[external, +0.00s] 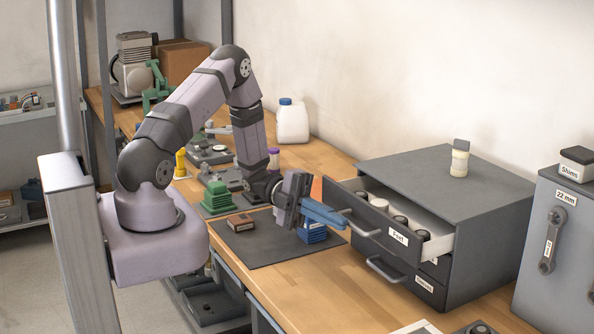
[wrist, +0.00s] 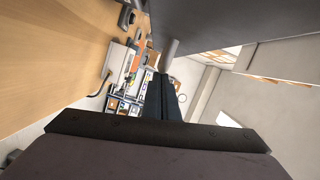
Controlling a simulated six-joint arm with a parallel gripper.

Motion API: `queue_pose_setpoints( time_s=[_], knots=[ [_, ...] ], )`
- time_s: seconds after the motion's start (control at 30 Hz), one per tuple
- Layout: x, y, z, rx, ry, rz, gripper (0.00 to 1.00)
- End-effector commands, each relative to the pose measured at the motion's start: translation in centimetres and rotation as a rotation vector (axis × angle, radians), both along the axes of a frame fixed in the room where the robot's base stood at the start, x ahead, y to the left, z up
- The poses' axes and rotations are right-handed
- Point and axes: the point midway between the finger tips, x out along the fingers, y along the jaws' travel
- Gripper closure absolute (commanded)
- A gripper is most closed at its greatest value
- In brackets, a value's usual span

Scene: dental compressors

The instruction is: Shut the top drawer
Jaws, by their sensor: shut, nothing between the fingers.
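The dark grey drawer cabinet (external: 450,180) stands on the wooden bench at the right of the external view. In the wrist view the shut fingers (wrist: 162,80) point past a grey handle-like bar (wrist: 171,50) and a large dark grey surface (wrist: 235,25).
The lower drawer (external: 430,287) looks shut. A small jar (external: 459,163) stands on the cabinet.

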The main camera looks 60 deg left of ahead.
Motion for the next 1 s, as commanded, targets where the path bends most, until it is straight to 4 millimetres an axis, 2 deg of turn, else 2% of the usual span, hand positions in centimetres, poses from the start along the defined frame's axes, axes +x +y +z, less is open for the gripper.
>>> queue_pose_setpoints(
  time_s=[0.03, 0.2, 0.4, 0.6, 1.0],
  knots=[
    [1.3, -0.1, -0.1, 0.002, -0.006, -0.002, 1.0],
    [5.0, 0.0, -0.2, 0.002, -0.005, -0.001, 1.0],
    [8.0, 0.0, -0.2, 0.001, -0.002, 0.001, 1.0],
    [9.4, 0.0, -0.1, 0.0, 0.0, 0.002, 1.0],
    [9.8, 0.1, 0.1, 0.003, -0.005, 0.008, 1.0]
  ],
)
